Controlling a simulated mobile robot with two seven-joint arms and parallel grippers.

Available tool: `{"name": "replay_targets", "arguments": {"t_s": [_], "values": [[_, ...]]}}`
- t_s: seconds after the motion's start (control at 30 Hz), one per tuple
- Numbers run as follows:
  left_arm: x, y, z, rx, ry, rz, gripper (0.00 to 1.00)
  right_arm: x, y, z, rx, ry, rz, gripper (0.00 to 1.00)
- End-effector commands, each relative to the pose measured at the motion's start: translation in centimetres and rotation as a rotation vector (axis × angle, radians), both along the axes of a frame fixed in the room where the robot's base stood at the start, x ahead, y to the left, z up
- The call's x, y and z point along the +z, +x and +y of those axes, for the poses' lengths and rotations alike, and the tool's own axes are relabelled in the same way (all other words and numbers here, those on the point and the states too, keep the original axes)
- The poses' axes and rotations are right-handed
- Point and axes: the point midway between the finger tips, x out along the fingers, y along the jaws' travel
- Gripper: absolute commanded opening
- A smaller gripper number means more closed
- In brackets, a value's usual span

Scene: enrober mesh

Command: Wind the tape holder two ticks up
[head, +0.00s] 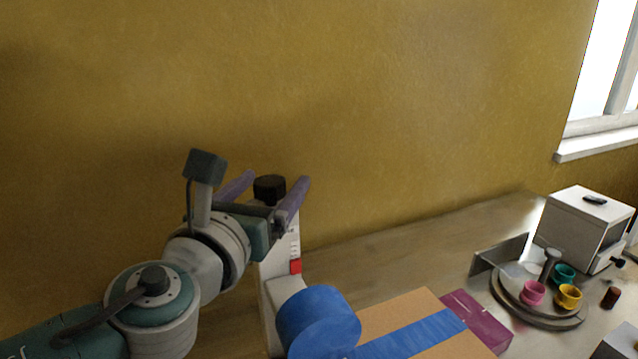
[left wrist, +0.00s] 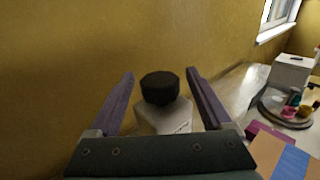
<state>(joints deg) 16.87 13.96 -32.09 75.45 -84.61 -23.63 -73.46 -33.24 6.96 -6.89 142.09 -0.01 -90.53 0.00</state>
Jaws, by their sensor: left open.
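The tape holder is a white post (head: 275,272) with a black knob (head: 269,187) on top, a red marker (head: 296,266) on its side and a blue tape roll (head: 318,320) low in front. My left gripper (head: 278,177) is open, its purple fingers on either side of the knob. In the left wrist view, the black knob (left wrist: 160,88) shows between the fingers of the left gripper (left wrist: 160,73), with a gap on each side. The gripper hides part of the post and any scale there. My right gripper is not in view.
Farther right are a round tray (head: 508,296) with colored cups and a white machine (head: 585,225). A yellow wall stands close behind the post.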

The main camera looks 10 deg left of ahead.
Motion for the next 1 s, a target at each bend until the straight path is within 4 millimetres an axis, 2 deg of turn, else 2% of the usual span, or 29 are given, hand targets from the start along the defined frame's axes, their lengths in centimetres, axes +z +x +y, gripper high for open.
{"name": "replay_targets", "arguments": {"t_s": [0.17,0.27,0.6,0.7,0.83,1.0], "values": [[0.0,-0.2,0.0,0.000,0.001,0.001,0.83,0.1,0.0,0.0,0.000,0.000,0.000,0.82],[0.0,-1.2,0.1,-0.001,0.001,0.002,0.83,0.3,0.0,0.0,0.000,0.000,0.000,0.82],[-0.1,-7.6,0.4,-0.002,0.000,0.003,0.83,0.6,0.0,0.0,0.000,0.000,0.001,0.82],[-0.2,-8.9,0.5,-0.001,0.000,0.002,0.83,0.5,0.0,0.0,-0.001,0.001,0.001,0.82],[-0.1,-9.8,0.6,-0.001,0.001,0.001,0.83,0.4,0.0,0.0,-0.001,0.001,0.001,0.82],[0.0,-9.9,0.6,0.000,0.001,0.000,0.83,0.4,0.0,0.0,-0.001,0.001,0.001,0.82]]}}
